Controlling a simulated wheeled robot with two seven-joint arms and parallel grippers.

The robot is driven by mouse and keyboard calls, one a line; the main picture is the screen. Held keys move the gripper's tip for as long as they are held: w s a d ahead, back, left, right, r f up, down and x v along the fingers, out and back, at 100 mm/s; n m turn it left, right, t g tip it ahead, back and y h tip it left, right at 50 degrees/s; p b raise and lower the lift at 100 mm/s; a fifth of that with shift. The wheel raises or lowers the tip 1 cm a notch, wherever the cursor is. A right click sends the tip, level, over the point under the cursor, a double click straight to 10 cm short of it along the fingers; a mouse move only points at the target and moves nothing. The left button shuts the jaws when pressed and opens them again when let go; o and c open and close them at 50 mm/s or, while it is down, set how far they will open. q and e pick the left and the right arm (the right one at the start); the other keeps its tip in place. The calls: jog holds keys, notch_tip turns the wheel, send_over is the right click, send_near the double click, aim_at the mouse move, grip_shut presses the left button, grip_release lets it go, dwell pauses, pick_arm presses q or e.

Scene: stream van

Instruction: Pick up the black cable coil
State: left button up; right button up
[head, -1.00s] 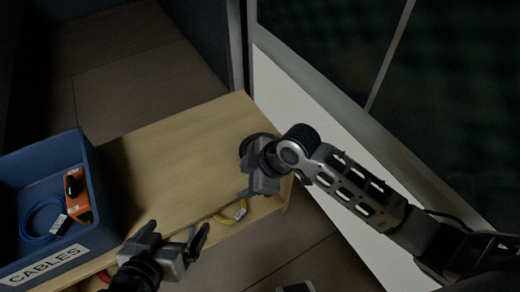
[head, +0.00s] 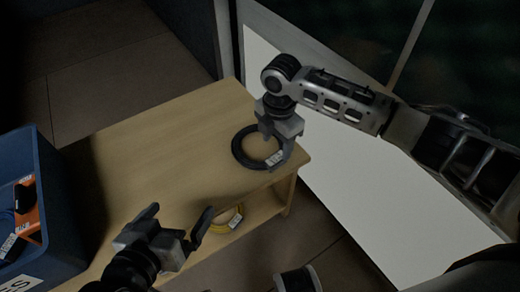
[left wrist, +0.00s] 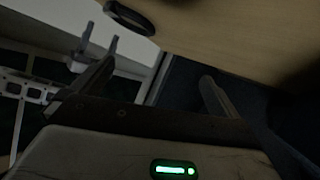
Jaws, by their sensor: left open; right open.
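The black cable coil (head: 241,154) lies flat on the right part of the wooden table in the head view, with a pale tag on its right side. It also shows as a dark ring in the left wrist view (left wrist: 130,19). My right gripper (head: 279,160) is open above the coil's right side and hides part of it. I cannot tell whether it touches the coil. My left gripper (head: 179,219) is open and empty at the table's front edge, apart from the coil. Its fingers also show in the left wrist view (left wrist: 155,88).
A blue bin (head: 52,190) with an orange item (head: 27,222) and a blue cable stands on the table's left. A yellow coil (head: 228,222) lies on a lower shelf. The wooden table (head: 165,145) is clear between bin and coil. A white panel (head: 345,185) stands at right.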

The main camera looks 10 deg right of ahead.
aim_at(275, 158)
notch_tip(275, 158, down, 6)
jog(key=b, duration=0.2)
jog(key=shift+f+b, duration=0.2)
jog(key=shift+b, duration=0.2)
jog(key=shift+f, duration=0.1)
pick_arm(q)
jog(key=shift+s+d+r+t+h, duration=0.1)
jog(key=shift+d+r+t+h, duration=0.2)
jog(key=shift+r, duration=0.25)
jog(key=shift+d+r+t+h, duration=0.2)
jog(key=shift+r+t, duration=0.2)
jog(key=shift+r, duration=0.15)
pick_arm(e)
grip_shut()
